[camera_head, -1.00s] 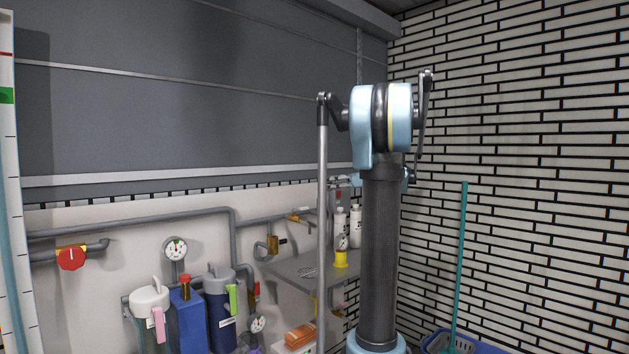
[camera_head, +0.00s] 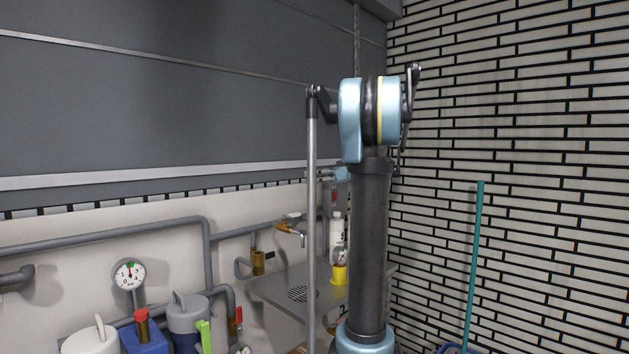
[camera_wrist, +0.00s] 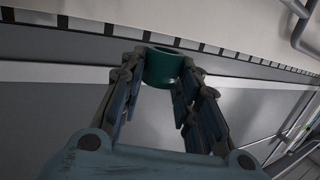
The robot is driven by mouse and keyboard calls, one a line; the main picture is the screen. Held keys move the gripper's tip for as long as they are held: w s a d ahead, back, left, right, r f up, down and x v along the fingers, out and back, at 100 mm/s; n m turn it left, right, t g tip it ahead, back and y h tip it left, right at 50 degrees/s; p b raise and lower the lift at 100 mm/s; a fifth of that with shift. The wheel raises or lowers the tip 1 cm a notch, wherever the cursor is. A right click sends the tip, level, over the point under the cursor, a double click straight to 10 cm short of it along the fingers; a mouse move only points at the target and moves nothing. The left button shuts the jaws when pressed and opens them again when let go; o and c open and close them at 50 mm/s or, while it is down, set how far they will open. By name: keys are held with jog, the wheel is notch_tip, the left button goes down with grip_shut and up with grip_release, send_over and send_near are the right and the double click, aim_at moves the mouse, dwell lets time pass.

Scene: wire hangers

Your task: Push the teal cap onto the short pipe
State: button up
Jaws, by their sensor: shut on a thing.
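The teal cap (camera_wrist: 163,66) is a short round piece with an open hole facing up in the wrist view. My gripper (camera_wrist: 160,78) is shut on it, one finger on each side, and holds it in the air. In the head view, a light-blue part at the end of my arm shows behind the column, but the cap cannot be made out there. I cannot tell which of the grey pipes on the wall is the short pipe; one pipe end (camera_head: 17,276) shows at the left edge.
A steel sink counter (camera_head: 285,292) with a faucet (camera_head: 290,228), a bottle (camera_head: 336,232) and a yellow item (camera_head: 339,274) lies ahead. A gauge (camera_head: 128,275) and filter canisters (camera_head: 189,313) stand left. A teal pole (camera_head: 474,265) leans at the right brick wall.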

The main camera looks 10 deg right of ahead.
jog(key=shift+d, duration=0.3)
jog(key=shift+f, duration=2.85)
jog(key=shift+s+f, duration=0.15)
jog(key=shift+f, duration=1.85)
jog(key=o, duration=0.9)
jog(key=v, duration=1.2)
jog(key=shift+f, duration=0.1)
